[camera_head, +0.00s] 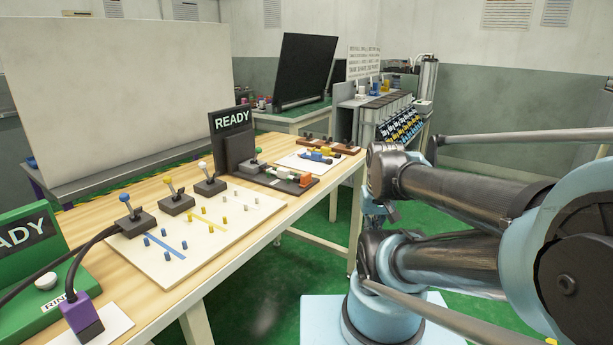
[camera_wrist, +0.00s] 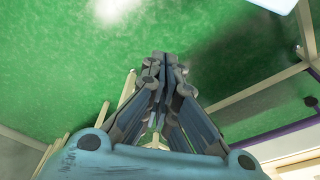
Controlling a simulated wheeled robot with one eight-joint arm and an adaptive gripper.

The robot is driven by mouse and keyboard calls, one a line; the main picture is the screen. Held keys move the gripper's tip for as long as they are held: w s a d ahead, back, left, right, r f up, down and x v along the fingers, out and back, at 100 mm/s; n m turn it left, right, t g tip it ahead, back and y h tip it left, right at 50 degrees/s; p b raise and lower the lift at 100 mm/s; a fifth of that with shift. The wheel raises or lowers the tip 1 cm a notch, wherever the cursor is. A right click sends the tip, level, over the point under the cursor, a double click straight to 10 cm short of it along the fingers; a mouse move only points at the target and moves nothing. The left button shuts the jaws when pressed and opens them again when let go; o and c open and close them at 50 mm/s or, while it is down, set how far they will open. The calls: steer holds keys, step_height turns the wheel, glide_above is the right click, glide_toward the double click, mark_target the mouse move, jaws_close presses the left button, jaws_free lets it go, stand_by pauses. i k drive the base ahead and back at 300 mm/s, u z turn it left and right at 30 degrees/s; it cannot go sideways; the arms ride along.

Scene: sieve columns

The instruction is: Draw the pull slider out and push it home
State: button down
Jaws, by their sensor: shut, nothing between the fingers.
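My gripper (camera_wrist: 158,62) shows in the wrist view with its fingers together and empty, over green floor. In the head view my arm fills the right side, and I cannot make out the fingertips. I cannot tell for sure which part is the pull slider. A small grey piece with a green knob (camera_head: 256,162) is on the same base. My gripper is apart from all these.
The wooden table (camera_head: 190,172) also holds a white board (camera_head: 190,255) with several coloured pegs, joysticks with coloured knobs behind it, and a green READY box (camera_head: 40,285) at left. A rack of coloured parts (camera_head: 400,120) stands beyond. Green floor is open beside the table.

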mark_target(305, 179)
steer(key=u, duration=0.6)
steer(key=k, duration=1.3)
steer(key=z, duration=0.45)
steer(key=i, duration=1.05)
